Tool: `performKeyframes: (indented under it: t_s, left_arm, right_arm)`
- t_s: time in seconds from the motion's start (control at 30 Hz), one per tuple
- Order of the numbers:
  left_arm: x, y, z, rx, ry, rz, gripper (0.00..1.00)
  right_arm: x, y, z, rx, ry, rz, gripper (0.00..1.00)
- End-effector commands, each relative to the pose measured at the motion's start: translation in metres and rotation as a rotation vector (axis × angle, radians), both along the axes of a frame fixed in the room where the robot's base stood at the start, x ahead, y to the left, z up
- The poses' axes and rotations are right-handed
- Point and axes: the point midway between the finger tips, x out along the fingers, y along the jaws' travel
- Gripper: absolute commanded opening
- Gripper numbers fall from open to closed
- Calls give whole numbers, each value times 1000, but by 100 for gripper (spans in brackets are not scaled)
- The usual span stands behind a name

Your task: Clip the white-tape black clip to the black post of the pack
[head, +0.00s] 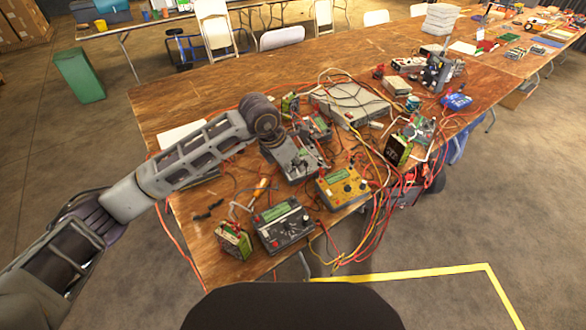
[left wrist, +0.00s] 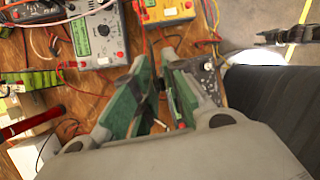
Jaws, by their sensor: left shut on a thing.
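My left gripper (head: 303,170) reaches down over the middle of the table, among meters and leads. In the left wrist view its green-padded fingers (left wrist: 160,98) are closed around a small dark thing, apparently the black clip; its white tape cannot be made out. Green-sided packs stand about: one at the near left (head: 235,240), one at the right (head: 398,150), one behind the gripper (head: 290,105). Which pack is meant, and its black post, are too small to tell. A dark shape at the left wrist view's upper right is probably my right gripper (left wrist: 285,36); its jaws are unclear.
A grey meter (head: 283,226) and a yellow meter (head: 341,186) stand near the front edge. A large grey box (head: 350,103) stands behind. Red, yellow and white leads tangle right of the yellow meter. A screwdriver (head: 261,188) lies left of it. The left tabletop is clearer.

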Motion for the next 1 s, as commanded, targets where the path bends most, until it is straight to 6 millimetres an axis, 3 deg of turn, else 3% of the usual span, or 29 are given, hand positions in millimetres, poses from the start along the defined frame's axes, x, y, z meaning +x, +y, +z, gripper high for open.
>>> performKeyframes:
  t_s: [0.27,1.0]
  left_arm:
    - [0,0,22,3,-3,0,1]
    - [-6,9,22,3,-1,-49,1]
  right_arm:
    - [0,0,0,0,0,0,40]
    - [-1,0,3,0,1,0,40]
